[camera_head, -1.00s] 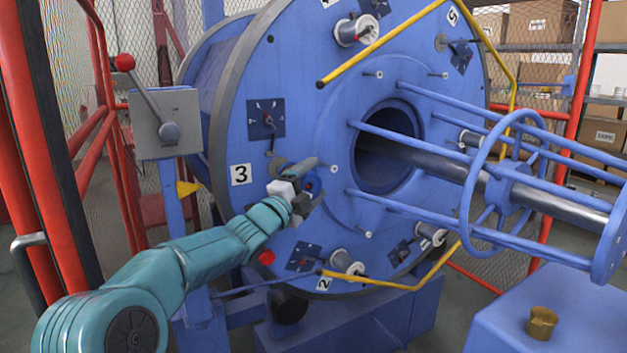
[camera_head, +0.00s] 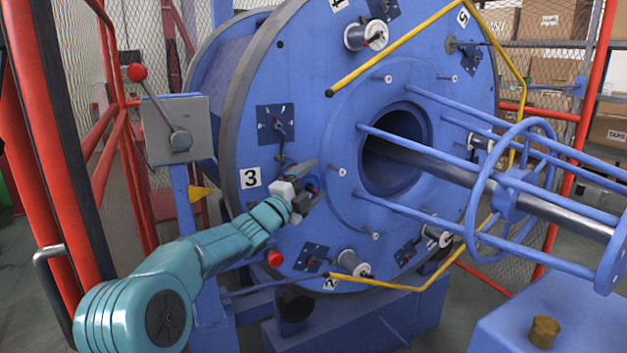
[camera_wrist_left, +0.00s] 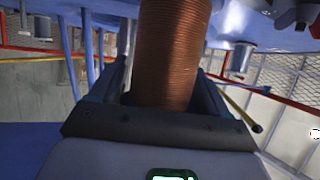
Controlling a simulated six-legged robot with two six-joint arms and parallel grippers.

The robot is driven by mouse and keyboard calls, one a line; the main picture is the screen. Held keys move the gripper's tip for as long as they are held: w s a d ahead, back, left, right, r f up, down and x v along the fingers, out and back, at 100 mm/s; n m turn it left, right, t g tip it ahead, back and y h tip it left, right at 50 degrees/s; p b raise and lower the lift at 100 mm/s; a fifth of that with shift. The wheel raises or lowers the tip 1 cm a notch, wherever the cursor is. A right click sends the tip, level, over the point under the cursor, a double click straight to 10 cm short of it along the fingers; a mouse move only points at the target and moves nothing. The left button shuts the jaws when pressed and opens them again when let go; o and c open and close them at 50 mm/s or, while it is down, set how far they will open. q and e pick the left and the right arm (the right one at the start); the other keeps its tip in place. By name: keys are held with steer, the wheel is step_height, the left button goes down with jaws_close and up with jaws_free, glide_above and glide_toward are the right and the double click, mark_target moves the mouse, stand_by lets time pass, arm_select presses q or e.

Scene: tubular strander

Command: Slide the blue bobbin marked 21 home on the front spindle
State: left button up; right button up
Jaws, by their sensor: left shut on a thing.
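My left gripper (camera_head: 300,203) is at the face of the big blue disc (camera_head: 290,75), beside the number 3 plate. It is shut on a bobbin, whose blue end (camera_head: 313,184) shows just past the jaws. In the left wrist view the bobbin's copper-coloured winding (camera_wrist_left: 172,50) stands between the two jaws (camera_wrist_left: 165,90). No number 21 can be read. The front spindle is mostly hidden behind the gripper and bobbin, and I cannot tell how far the bobbin sits on it. My right gripper is not in view.
Other bobbins sit on the disc, such as a white one (camera_head: 364,36) above and one (camera_head: 352,262) below. Yellow rods (camera_head: 400,50) and blue bars (camera_head: 450,115) stick out to the right. A grey lever box (camera_head: 178,130) and red rails (camera_head: 110,155) stand left.

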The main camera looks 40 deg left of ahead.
arm_select(q)
steer(key=shift+w+a+r+p, duration=0.1)
steer(key=shift+w+a+p, duration=0.1)
steer(key=shift+a+p, duration=0.3)
steer(key=shift+w+a+r+p, duration=0.1)
steer(key=shift+w+a+p, duration=0.1)
steer(key=shift+a+p, duration=0.3)
steer(key=o, duration=1.5)
steer(key=shift+f, duration=0.25)
steer(key=shift+r, duration=0.1)
steer(key=shift+s, duration=0.1)
